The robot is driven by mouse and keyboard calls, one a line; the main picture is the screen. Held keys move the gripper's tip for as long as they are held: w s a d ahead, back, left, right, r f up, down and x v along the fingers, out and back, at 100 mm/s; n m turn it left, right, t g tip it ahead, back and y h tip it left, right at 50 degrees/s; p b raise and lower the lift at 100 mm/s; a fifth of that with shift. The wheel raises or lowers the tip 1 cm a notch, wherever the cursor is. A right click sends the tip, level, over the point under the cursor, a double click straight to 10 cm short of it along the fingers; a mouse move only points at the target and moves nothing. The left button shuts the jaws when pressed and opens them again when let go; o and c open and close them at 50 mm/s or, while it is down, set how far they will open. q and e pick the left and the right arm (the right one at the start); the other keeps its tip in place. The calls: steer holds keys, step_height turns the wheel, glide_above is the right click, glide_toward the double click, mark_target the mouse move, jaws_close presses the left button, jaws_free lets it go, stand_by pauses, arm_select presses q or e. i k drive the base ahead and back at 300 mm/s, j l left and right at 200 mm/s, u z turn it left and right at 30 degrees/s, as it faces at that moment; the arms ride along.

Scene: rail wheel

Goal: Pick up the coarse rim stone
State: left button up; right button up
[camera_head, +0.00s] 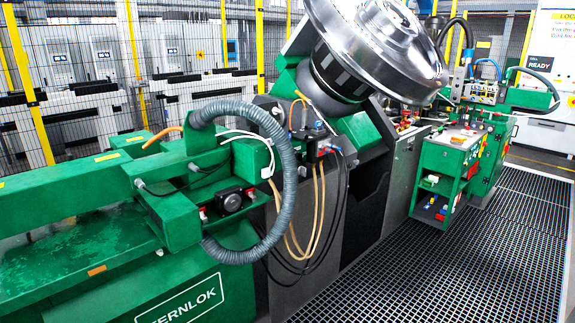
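I cannot single out the coarse rim stone from this distance. A green tool cart (429,160) stands right of centre, with small items on its top and shelves. Neither of my grippers is in view.
A large shiny rail wheel (390,45) sits tilted on a dark spindle of the green machine (75,200). A grey hose (290,190) loops out in front. Dark floor grating (450,270) is clear at the lower right. Wire fencing with yellow posts (28,85) stands behind.

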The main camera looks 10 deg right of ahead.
mark_target(455, 139)
steer(key=i+l+z, duration=0.2)
steer(key=i+z, duration=1)
steer(key=i+j+z, duration=0.15)
steer(key=i+z, duration=0.25)
steer(key=i+l, duration=0.1)
steer(key=i, duration=0.45)
steer(key=i+l, duration=0.1)
steer(key=i, duration=0.45)
steer(key=i+l, duration=0.1)
steer(key=i, duration=0.45)
steer(key=i+l+u, duration=0.2)
steer(key=i, duration=0.2)
steer(key=i+u, duration=0.2)
steer(key=u, duration=0.15)
steer(key=i+l+u, duration=0.1)
steer(key=u, duration=0.3)
steer(key=i+l+u, duration=0.1)
steer(key=i+l, duration=0.15)
steer(key=i+l+u, duration=0.1)
steer(key=i+l, duration=0.15)
steer(key=l, duration=0.2)
steer(key=i+l+u, duration=0.1)
steer(key=i+l, duration=0.15)
steer(key=i+l+u, duration=0.1)
steer(key=i+l, duration=0.15)
steer(key=l, duration=0.25)
steer(key=i+l+u, duration=0.1)
steer(key=l, duration=0.3)
steer(key=i, duration=0.1)
